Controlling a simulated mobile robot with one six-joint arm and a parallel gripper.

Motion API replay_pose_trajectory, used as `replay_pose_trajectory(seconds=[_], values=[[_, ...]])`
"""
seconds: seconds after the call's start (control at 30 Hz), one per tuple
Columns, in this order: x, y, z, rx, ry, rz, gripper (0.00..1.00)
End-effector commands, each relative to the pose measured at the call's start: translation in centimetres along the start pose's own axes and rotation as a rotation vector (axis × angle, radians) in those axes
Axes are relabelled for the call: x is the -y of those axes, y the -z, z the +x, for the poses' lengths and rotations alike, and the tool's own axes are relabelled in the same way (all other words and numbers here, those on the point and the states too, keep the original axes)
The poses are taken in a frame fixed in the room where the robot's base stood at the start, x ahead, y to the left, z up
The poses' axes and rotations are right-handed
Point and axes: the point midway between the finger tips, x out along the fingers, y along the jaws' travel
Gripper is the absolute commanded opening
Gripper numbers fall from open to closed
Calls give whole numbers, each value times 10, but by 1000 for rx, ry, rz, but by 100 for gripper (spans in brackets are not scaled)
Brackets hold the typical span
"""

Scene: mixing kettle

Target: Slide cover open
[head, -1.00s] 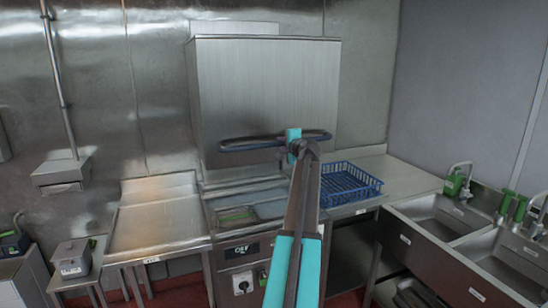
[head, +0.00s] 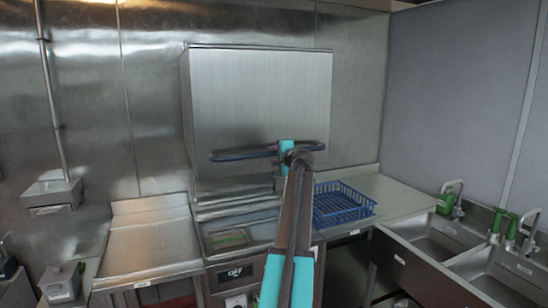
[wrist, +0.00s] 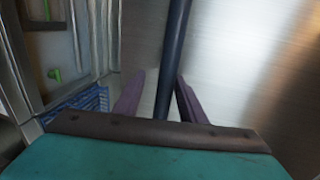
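The cover is a large brushed-steel hood (head: 258,95) over a wash station, with a dark bar handle (head: 235,154) across its lower front. My gripper (head: 284,152) is at the right part of this handle in the head view. In the wrist view the handle (wrist: 174,60) runs between the two fingers of my gripper (wrist: 160,92). The fingers are apart, with a gap beside the bar on the left; the bar lies close to the right finger, and I cannot tell whether they touch. My arm hides part of the hood's lower right.
A blue basket (head: 342,205) stands on the counter right of the hood. A steel table (head: 150,240) is at the left and a double sink (head: 440,245) at the right. A control panel (head: 237,274) is below the hood. The wall above the hood is clear.

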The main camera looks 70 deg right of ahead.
Motion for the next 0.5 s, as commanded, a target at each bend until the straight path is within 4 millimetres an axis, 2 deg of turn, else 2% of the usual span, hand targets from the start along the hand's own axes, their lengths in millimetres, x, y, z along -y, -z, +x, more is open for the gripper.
replay_pose_trajectory(seconds=[0.27,0.5], values=[[0,1,-4,-3,1,-1,37],[-2,1,-24,-4,2,-1,37]])
